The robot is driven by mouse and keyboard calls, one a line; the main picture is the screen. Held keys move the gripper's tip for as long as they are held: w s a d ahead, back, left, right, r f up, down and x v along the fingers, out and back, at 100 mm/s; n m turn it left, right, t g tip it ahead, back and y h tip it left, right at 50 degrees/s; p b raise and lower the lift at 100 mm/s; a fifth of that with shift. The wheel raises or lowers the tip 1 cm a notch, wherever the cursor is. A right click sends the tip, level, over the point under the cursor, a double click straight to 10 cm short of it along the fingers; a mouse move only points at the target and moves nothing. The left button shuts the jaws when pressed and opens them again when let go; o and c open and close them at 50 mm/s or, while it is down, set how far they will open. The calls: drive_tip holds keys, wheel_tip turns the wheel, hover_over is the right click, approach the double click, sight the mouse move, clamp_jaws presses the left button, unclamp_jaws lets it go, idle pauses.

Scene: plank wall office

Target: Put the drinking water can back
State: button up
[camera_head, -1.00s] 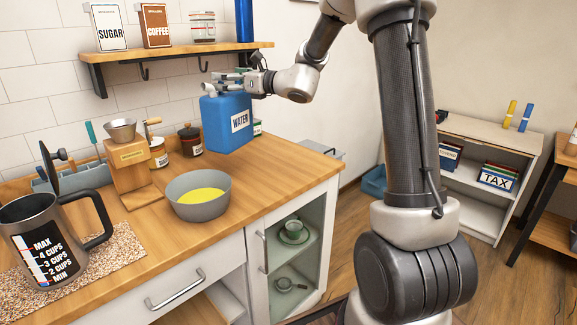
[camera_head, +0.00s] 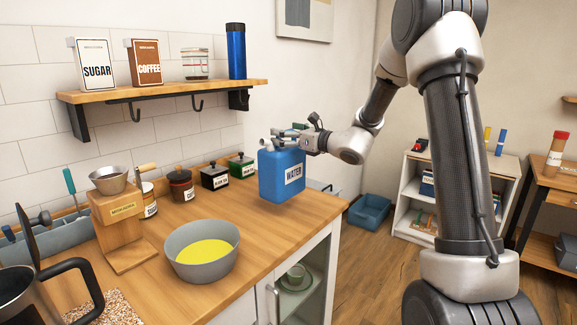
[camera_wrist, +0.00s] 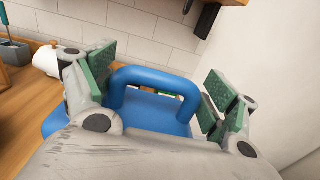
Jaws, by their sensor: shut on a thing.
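The drinking water can is a blue jug (camera_head: 280,178) with a white WATER label and a pale cap. It is upright at the right end of the wooden counter. I cannot tell whether its base touches the counter. My gripper (camera_head: 286,137) comes in from the right at the top of the can and is shut on its handle. In the wrist view, the blue handle (camera_wrist: 152,76) lies between the green finger pads of my gripper (camera_wrist: 160,85). Most of the can's body is hidden there by my gripper.
The counter (camera_head: 200,205) holds a grey bowl (camera_head: 177,265) of yellow liquid, a wooden dripper stand (camera_head: 118,225) and small canisters (camera_head: 181,186) along the wall. A shelf (camera_head: 170,91) hangs above. A blue tub (camera_head: 369,212) is on the floor, right of the counter.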

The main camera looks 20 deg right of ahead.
sight(286, 149)
drive_tip(key=shift+f, duration=2.8)
drive_tip(key=o, duration=1.9)
